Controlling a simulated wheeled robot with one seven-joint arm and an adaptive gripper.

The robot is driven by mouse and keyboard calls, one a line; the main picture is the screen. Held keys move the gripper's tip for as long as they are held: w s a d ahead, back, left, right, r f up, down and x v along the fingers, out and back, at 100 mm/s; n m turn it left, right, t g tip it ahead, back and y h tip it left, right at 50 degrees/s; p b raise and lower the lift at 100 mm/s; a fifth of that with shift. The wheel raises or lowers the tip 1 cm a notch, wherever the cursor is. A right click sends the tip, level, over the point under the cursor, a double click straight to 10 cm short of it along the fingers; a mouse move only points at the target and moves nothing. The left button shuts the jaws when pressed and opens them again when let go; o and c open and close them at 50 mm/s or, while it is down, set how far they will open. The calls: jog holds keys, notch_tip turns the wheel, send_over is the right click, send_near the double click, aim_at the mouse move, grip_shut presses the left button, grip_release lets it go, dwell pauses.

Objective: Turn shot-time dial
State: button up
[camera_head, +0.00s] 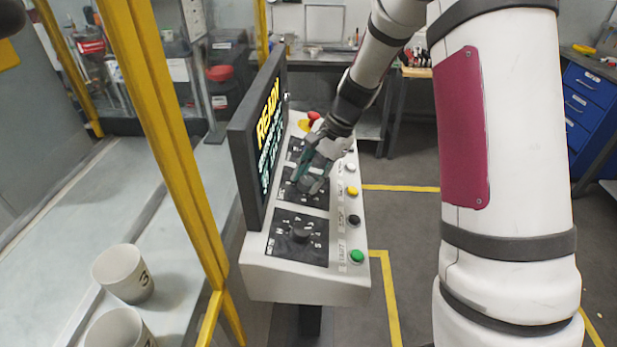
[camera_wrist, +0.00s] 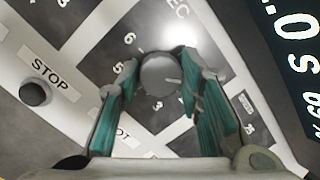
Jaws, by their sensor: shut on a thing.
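The control panel (camera_head: 272,272) is a light console with black dial plates down its sloping top. My gripper (camera_head: 310,181) is over the middle plate and hides its dial in the head view. In the wrist view, a grey round dial (camera_wrist: 158,75) with a pointer line sits between the two green-padded fingers of my gripper (camera_wrist: 161,82), which are shut on it. Numbers such as 6, 5 and 3 ring the dial, and a label ending in "EC" is above it. The full label is cut off.
A nearer black dial (camera_head: 301,233) sits apart from my gripper. A green button (camera_head: 357,256), a black button (camera_head: 354,220) and a yellow button (camera_head: 352,191) line the right edge. The READY screen (camera_head: 262,140) rises at the left. Two cups stand left of the yellow post (camera_head: 172,130).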

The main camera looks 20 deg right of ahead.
jog(key=shift+n, duration=0.6)
jog(key=o, duration=1.1)
jog(key=shift+o, duration=0.2)
jog(key=v, duration=1.2)
jog(key=shift+w, duration=0.15)
jog(key=shift+a, duration=0.1)
